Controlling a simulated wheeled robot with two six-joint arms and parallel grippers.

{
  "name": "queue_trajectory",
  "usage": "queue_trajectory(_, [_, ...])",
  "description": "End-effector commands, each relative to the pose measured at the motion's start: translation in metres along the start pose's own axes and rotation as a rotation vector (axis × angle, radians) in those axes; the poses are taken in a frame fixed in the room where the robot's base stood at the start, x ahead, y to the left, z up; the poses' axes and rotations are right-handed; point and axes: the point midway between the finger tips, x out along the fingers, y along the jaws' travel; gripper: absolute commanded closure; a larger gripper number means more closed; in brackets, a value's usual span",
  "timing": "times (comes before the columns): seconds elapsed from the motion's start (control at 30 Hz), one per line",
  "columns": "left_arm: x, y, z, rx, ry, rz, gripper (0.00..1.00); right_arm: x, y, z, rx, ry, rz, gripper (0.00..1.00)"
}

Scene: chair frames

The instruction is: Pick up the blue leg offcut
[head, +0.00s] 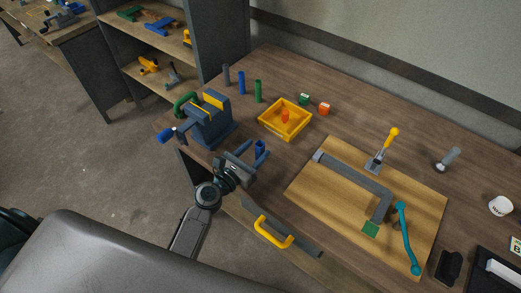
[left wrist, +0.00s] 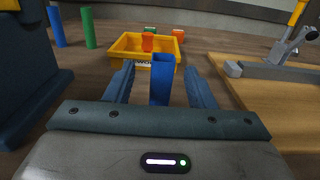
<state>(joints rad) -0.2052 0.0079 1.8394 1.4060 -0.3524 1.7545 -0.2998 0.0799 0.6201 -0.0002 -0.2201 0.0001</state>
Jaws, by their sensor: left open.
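The blue leg offcut (head: 260,147) is a short blue piece standing upright on the bench, between the vise and the board. My left gripper (head: 252,154) is open, with its fingers low over the bench around the offcut. In the left wrist view, the offcut (left wrist: 161,82) stands between the two open fingers (left wrist: 159,72), with a gap visible on each side. Its lower end is hidden behind the gripper body. My right gripper is not in view.
A blue vise (head: 208,122) stands close left of my left gripper. A yellow tray (head: 270,128) lies beyond the offcut. Grey, blue (head: 241,82) and green (head: 258,91) tubes stand behind. A wooden board (head: 320,190) with a grey frame (head: 350,174) is at right.

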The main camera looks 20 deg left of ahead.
Motion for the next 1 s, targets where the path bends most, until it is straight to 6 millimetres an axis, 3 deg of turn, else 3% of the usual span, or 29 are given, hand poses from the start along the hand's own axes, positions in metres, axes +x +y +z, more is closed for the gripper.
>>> queue_trajectory(0.13, [0.024, -0.002, 0.011, -0.003, -0.002, 0.000, 0.51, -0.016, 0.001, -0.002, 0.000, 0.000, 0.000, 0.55])
queue_trajectory(0.3, [0.042, -0.002, 0.007, -0.001, 0.000, 0.000, 0.51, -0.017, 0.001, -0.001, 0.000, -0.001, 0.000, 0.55])
queue_trajectory(0.57, [0.045, -0.002, 0.006, 0.000, 0.000, 0.000, 0.51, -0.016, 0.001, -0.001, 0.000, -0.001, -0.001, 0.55])
queue_trajectory(0.83, [0.045, -0.002, 0.006, 0.000, 0.000, 0.000, 1.00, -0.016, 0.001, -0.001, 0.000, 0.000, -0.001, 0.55])
queue_trajectory(1.0, [0.045, -0.002, 0.006, 0.000, 0.000, 0.000, 1.00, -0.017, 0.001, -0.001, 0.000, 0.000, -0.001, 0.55])
